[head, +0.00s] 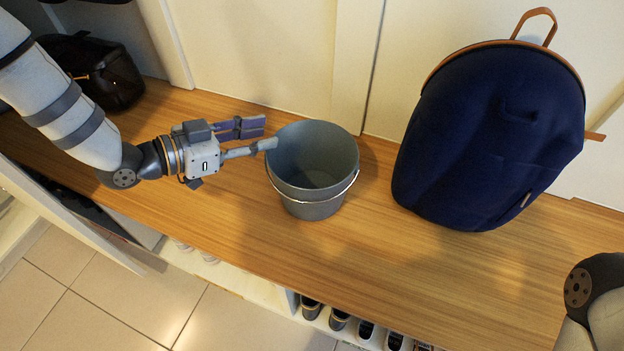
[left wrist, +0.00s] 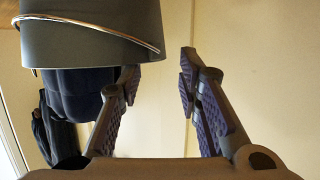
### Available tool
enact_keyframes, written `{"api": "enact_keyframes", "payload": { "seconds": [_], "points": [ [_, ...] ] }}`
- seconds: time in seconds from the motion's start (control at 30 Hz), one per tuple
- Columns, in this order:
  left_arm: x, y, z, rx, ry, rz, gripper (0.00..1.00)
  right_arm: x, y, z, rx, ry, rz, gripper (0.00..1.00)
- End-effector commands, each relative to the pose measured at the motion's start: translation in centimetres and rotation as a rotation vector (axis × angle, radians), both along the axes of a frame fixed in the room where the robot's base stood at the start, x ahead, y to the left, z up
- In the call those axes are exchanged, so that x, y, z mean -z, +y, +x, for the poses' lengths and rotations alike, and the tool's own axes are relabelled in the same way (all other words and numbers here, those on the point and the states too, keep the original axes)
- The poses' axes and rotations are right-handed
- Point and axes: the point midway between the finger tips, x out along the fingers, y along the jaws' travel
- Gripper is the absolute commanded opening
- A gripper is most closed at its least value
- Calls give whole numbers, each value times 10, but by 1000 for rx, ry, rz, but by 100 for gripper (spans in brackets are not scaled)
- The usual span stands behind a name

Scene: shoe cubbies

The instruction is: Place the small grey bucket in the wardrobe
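The small grey bucket (head: 312,205) stands upright on the wooden bench top, its wire handle hanging down at the front; it looks empty. In the left wrist view the bucket (left wrist: 90,35) fills the upper left and appears upside down. My left gripper (head: 262,136) is open at the bucket's left rim. One fingertip overlaps the rim in the head view; I cannot tell if it touches. The wrist view shows a clear gap between the fingers (left wrist: 158,85), with nothing in it. My right gripper is out of view. Pale panels (head: 270,50) stand behind the bench; I cannot tell if they are the wardrobe.
A navy backpack (head: 480,145) stands right of the bucket. A dark bag (head: 105,75) sits at the back left. The wooden bench top (head: 400,265) is clear in front of the backpack. Shoes (head: 340,320) fill cubbies below. A pale open door or panel (head: 75,220) juts out lower left.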

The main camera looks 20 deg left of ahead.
Motion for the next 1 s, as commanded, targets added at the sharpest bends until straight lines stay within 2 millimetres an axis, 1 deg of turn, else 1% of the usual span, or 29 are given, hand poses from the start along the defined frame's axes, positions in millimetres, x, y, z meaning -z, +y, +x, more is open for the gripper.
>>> {"api": "enact_keyframes", "payload": {
  "seconds": [0.03, 0.17, 0.3, 0.4, 0.5, 0.67, 0.7, 0.77, 0.8, 1.0],
  "points": [
    [4, -4, 5, 2, 1, 1, 32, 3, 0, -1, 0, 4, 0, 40],
    [9, -14, 19, 2, 0, 0, 32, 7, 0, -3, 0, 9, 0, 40],
    [19, -31, 42, 1, 0, 0, 32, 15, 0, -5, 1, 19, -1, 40],
    [23, -39, 54, 0, 1, 0, 32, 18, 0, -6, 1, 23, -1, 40],
    [22, -42, 58, -1, 0, -1, 32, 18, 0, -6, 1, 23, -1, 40],
    [21, -41, 58, -1, -1, -2, 32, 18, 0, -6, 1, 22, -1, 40],
    [21, -41, 58, -1, -1, -2, 22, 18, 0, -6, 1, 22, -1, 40],
    [21, -41, 58, -1, -1, -2, 9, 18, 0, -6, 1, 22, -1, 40],
    [21, -41, 58, -2, -1, -1, 0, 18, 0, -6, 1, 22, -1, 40],
    [21, -41, 58, -2, -1, 0, 0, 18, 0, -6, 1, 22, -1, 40]
  ]
}}
